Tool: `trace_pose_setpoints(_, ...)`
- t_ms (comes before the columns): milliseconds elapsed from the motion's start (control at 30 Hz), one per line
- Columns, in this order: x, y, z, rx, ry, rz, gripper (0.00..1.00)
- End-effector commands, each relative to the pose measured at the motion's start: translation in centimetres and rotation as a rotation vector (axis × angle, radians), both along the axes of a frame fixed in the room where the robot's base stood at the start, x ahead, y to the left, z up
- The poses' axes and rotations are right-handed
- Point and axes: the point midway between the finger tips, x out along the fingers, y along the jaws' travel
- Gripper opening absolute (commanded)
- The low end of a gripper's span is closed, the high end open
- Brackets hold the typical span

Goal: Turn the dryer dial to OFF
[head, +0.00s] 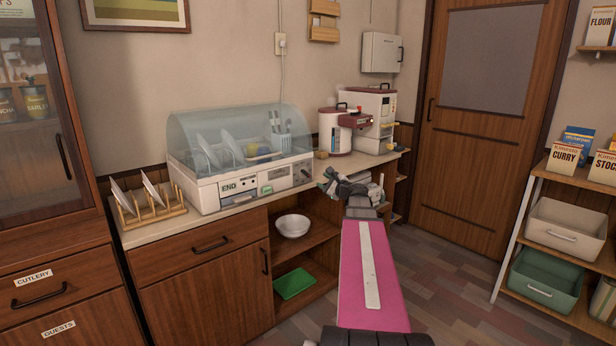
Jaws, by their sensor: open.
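The dish dryer (205,196) is a cream box on the counter with a clear domed lid, closed over plates and utensils. My gripper (328,180) is open and empty, just right of the dryer's front right corner. It appears apart from the panel, though the depth is hard to judge.
A wooden rack with plates (150,208) stands left of the dryer. A red and white appliance (335,132) and a larger machine (377,118) stand behind my gripper on the counter. A white bowl (292,226) sits on the open shelf below.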

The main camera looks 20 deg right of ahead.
Motion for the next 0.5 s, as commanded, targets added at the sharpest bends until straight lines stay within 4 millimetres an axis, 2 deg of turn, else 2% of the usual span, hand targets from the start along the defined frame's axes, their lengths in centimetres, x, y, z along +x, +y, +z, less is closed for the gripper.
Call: trace_pose_setpoints(500,7.9,2.8,-0.1,-0.004,0.001,0.004,0.4)
